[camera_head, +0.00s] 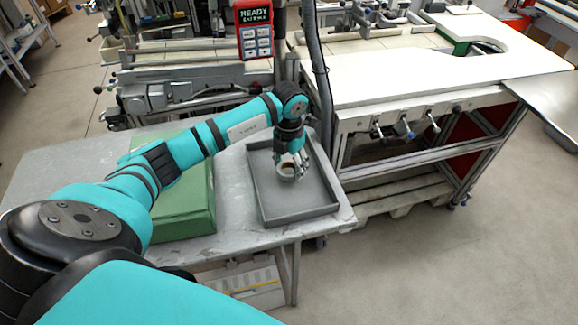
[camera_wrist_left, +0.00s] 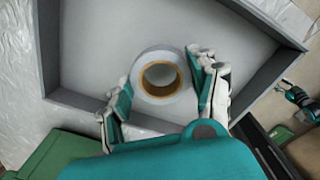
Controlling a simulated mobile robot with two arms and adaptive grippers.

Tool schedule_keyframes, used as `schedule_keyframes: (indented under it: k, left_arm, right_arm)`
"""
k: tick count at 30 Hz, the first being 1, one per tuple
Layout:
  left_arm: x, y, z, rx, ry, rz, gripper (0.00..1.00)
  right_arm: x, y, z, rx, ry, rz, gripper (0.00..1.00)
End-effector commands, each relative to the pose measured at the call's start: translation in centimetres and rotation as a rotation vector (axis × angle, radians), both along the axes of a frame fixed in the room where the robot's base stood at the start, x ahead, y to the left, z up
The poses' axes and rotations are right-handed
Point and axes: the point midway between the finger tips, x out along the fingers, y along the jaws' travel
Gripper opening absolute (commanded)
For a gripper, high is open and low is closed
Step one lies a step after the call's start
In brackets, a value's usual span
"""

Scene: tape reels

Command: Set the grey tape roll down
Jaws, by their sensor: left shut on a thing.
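The grey tape roll (camera_wrist_left: 180,77) shows in the left wrist view as a grey ring with a brown core, between the fingers of my left gripper (camera_wrist_left: 166,92). In the head view the tape roll (camera_head: 287,172) is small, under the fingers of my left gripper (camera_head: 290,162). My left gripper is shut on the roll, over the grey tray (camera_head: 322,211). I cannot tell whether the roll touches the tray floor. The tray floor around the roll is bare. My right gripper is not in view.
A green box (camera_head: 178,222) stands left of the tray on the grey table (camera_head: 60,166). The tray has raised walls on all sides. A white workbench (camera_head: 420,72) stands behind to the right. Free floor lies at the right front.

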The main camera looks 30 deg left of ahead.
Motion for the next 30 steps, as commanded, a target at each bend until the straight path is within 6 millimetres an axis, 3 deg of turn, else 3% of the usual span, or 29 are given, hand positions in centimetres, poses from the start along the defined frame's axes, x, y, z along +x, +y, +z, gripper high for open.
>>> schedule_keyframes:
  k: [6,16,17,21,30]
  left_arm:
    - [0.0,0.0,-1.9,0.0,-0.001,0.0,0.3]
    - [0.0,0.0,-2.4,0.0,-0.001,-0.001,0.3]
    - [0.0,0.0,-2.3,0.0,-0.001,0.0,0.62]
    - [0.0,0.0,-2.2,0.0,-0.001,0.0,0.81]
    - [0.0,0.0,-2.1,0.0,-0.001,0.0,0.83]
  right_arm:
    - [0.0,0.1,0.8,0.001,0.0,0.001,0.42]
    - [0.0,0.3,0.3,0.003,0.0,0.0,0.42]
    - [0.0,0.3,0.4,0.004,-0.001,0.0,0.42]
    - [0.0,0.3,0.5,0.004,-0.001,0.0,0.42]
    - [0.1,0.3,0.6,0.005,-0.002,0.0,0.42]
